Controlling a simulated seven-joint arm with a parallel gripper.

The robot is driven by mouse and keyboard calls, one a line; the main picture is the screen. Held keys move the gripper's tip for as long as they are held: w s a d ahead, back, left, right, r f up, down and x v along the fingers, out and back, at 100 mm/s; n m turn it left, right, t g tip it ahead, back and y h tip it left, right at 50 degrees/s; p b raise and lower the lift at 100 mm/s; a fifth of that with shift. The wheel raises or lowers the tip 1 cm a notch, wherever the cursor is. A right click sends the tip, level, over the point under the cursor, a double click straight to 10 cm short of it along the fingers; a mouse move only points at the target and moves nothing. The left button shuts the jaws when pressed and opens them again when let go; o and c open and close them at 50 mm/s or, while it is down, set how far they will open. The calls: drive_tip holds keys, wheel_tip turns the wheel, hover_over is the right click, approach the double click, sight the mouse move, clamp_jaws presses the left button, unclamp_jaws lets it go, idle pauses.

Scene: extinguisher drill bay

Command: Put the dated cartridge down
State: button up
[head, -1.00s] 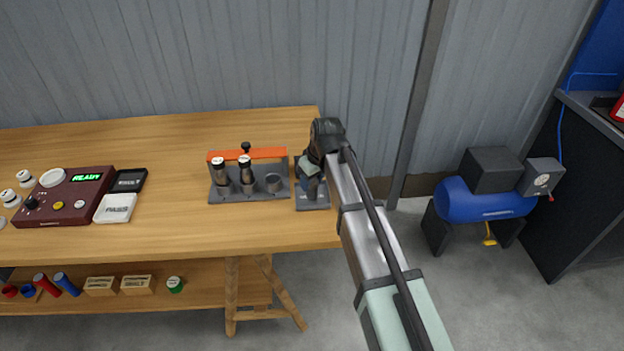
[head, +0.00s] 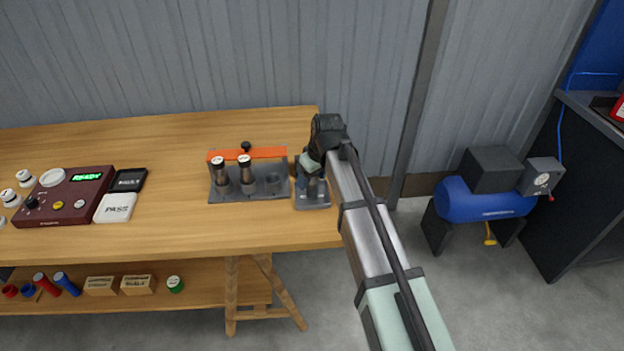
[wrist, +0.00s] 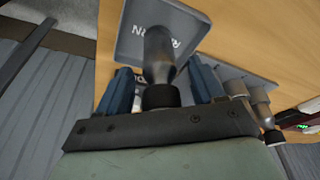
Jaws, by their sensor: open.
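A grey metal cartridge (wrist: 158,60) with a black top stands on the grey plate marked RETURN (wrist: 135,40), its lower end seeming to touch the plate. My gripper (head: 309,178) is at this plate (head: 313,204), at the bench's right end. In the wrist view my gripper (wrist: 163,85) is open, with one blue finger on each side of the cartridge and gaps between. A date on the cartridge cannot be seen. In the head view my gripper hides most of the cartridge.
Left of the plate, a grey rack (head: 225,198) with an orange bar (head: 265,153) holds two cartridges; its right socket is empty. A maroon box (head: 75,205) reading READY and a white PASS pad (head: 115,208) lie further left. Bare wood lies between.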

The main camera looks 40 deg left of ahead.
drive_tip(key=v, duration=1.1)
drive_tip(key=w+d+f+m+g+h, duration=0.1)
drive_tip(key=w+d+f+m, duration=0.2)
drive_tip(key=d+f, duration=1)
drive_tip(key=w+d+f+m+h, duration=0.25)
drive_tip(key=d+f, duration=0.75)
drive_tip(key=f, duration=0.5)
drive_tip(key=s+d+f+m+g, duration=0.1)
drive_tip(key=s+d+f+m, duration=0.15)
drive_tip(key=d+f, duration=0.55)
drive_tip(key=s+d+f+m+g, duration=0.1)
drive_tip(key=s+d+f, duration=0.2)
drive_tip(key=d+f, duration=0.5)
drive_tip(key=s+d+f+m+g, duration=0.2)
drive_tip(key=s+d+f, duration=0.4)
drive_tip(key=s+d, duration=0.4)
drive_tip(key=s+d+f+m+g, duration=0.2)
drive_tip(key=s+d+f+m, duration=0.2)
drive_tip(key=s+d, duration=0.7)
drive_tip(key=s+f, duration=0.2)
drive_tip(key=s, duration=0.3)
drive_tip(key=shift+s+m, duration=0.2)
drive_tip(key=shift+m, duration=0.2)
